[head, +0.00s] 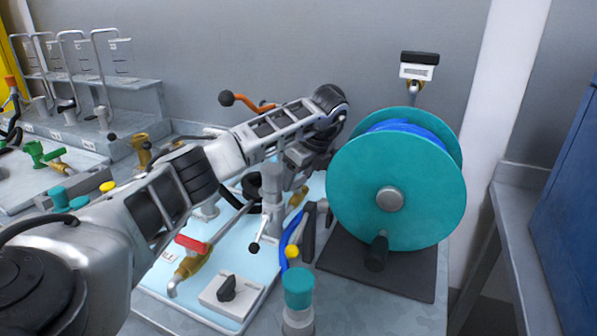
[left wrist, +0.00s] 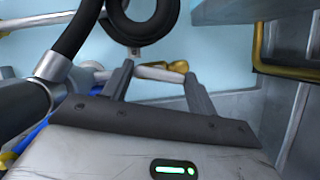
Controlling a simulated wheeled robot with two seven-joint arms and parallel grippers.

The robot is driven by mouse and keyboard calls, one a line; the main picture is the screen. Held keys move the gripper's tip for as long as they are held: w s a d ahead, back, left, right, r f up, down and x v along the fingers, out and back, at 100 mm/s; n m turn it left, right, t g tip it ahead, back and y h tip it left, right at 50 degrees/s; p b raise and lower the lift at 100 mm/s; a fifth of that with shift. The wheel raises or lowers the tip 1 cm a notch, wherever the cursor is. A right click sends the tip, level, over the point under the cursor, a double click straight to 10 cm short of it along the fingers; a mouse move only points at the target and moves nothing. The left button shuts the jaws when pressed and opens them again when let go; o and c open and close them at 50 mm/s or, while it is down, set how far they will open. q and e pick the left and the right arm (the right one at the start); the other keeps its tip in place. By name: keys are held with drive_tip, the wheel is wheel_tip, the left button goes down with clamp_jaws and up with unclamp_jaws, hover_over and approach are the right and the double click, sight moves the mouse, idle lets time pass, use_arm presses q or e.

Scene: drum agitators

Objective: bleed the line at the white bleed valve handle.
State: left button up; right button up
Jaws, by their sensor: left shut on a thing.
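The white bleed valve handle (left wrist: 152,73) shows in the left wrist view as a short pale bar across my fingers, with a brass part (left wrist: 178,66) at its right end. My left gripper (left wrist: 157,78) has one finger on each side of the bar and is shut on it. In the head view my left arm reaches over the pale blue panel and hides most of the handle; a brass fitting (head: 298,196) shows beside the wrist. My right gripper is in neither view.
A teal reel (head: 352,178) with blue hose stands to the right of my wrist. A red-handled brass valve (head: 188,262), a black knob on a white box (head: 228,291) and a teal-capped post (head: 298,285) stand nearer. A black hose loop (left wrist: 143,22) hangs close ahead.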

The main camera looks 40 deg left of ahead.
use_arm(q)
drive_tip(key=shift+w+r+n+g+p, duration=0.1)
drive_tip(key=shift+n+g+p, duration=0.25)
drive_tip(key=shift+n, duration=0.75)
drive_tip(key=shift+n+g, duration=0.25)
drive_tip(key=shift+n, duration=0.35)
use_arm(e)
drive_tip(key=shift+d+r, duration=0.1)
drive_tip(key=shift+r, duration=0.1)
use_arm(q)
drive_tip(key=o, duration=1)
drive_tip(key=p+v, duration=0.2)
drive_tip(key=v, duration=1.3)
drive_tip(key=shift+w+r+p, duration=0.2)
drive_tip(key=shift+r+p, duration=0.1)
drive_tip(key=shift+r, duration=0.1)
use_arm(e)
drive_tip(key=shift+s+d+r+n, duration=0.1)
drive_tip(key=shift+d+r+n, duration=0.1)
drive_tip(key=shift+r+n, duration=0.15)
